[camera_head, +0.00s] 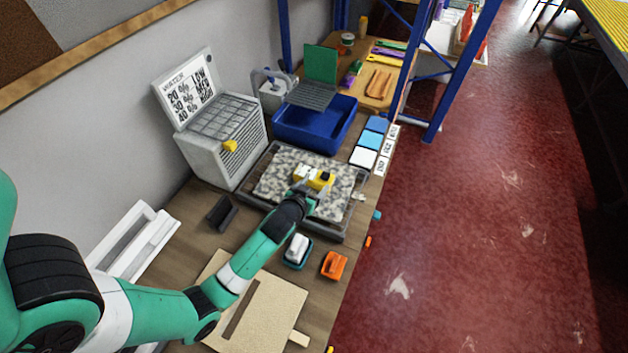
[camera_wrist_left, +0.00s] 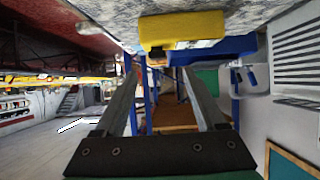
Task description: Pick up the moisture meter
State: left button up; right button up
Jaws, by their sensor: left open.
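The yellow moisture meter (camera_head: 325,179), with a pale part at its left, lies on the speckled rug piece (camera_head: 272,179) in the grey tray (camera_head: 254,199). In the left wrist view the yellow meter (camera_wrist_left: 182,29) shows large at the top, just past the fingertips. My left gripper (camera_head: 308,190) reaches over the rug, right by the meter, and partly hides it in the head view. In the left wrist view its two fingers (camera_wrist_left: 160,72) are apart, with nothing visible held between them. I cannot tell whether they touch the meter. My right gripper is not in view.
A grey vented dryer box (camera_head: 213,155) stands left of the tray. A blue bin (camera_head: 308,137) is behind it. An orange block (camera_head: 334,265) and a white-topped tool (camera_head: 297,249) lie in front. Blue and white cards (camera_head: 369,140) are at the right edge.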

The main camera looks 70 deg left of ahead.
aim_at(325, 176)
pick_arm(q)
jog(key=x, duration=0.2)
jog(key=shift+w+a+f, duration=0.15)
jog(key=shift+w+a, duration=0.1)
jog(key=b+x, duration=0.1)
jog(key=x, duration=0.4)
jog(key=shift+w+d+b, duration=0.1)
jog(key=shift+w+b, duration=0.15)
jog(key=shift+b, duration=0.15)
grip_shut()
